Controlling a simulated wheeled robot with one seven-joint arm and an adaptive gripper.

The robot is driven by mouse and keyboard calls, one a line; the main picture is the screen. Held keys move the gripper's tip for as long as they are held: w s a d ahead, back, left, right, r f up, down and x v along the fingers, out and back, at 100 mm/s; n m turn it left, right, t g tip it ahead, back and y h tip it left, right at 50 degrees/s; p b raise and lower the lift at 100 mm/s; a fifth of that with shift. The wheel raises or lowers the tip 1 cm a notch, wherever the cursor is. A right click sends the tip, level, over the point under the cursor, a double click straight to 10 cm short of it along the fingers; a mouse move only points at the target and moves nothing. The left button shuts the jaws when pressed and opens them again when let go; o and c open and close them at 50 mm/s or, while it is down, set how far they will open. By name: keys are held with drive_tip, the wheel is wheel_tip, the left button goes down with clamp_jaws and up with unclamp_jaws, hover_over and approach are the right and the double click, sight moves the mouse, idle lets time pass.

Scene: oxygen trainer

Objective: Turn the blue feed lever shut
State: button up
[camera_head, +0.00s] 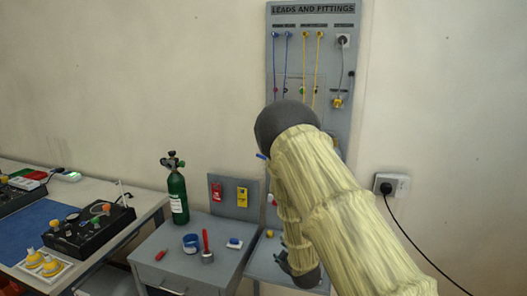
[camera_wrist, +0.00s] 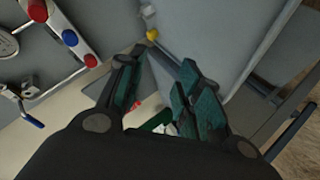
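A blue lever handle (camera_wrist: 33,122) shows at the left edge of the wrist view, on a metal valve fitting beside a grey panel. In the head view a small blue handle (camera_head: 261,156) sticks out left of my arm; the rest of its fitting is hidden behind the arm. I cannot tell if both are the same lever. My gripper (camera_wrist: 158,78) has its two dark green fingers apart, with nothing seen held between them. It is away from the lever, to its right in the wrist view. In the head view my gripper (camera_head: 284,262) is low over the bench, partly hidden.
A white strip with red and blue knobs (camera_wrist: 70,38) is near the lever. A green cylinder (camera_head: 177,192), a blue tape roll (camera_head: 191,243) and a red-handled tool (camera_head: 206,246) stand on the grey bench (camera_head: 165,275). A leads panel (camera_head: 310,60) stands behind my arm.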

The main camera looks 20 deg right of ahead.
drive_tip(key=w+r+n+t+p, duration=0.15)
drive_tip(key=w+r, duration=0.35)
drive_tip(key=r, duration=0.5)
drive_tip(key=w+r+n+t+y+p, duration=0.1)
drive_tip(key=w+r+n+t, duration=0.1)
drive_tip(key=w+r, duration=0.5)
drive_tip(key=w+r+n+t+p, duration=0.1)
drive_tip(key=w+r+n+t, duration=0.15)
drive_tip(key=r, duration=0.95)
drive_tip(key=shift+g, duration=0.3)
drive_tip(key=shift+w+f+p, duration=0.2)
drive_tip(key=shift+w+p, duration=0.95)
drive_tip(key=shift+w, duration=1.7)
drive_tip(key=shift+w+f+p, duration=0.15)
drive_tip(key=shift+w+p, duration=1)
drive_tip(key=shift+w, duration=1.7)
clamp_jaws()
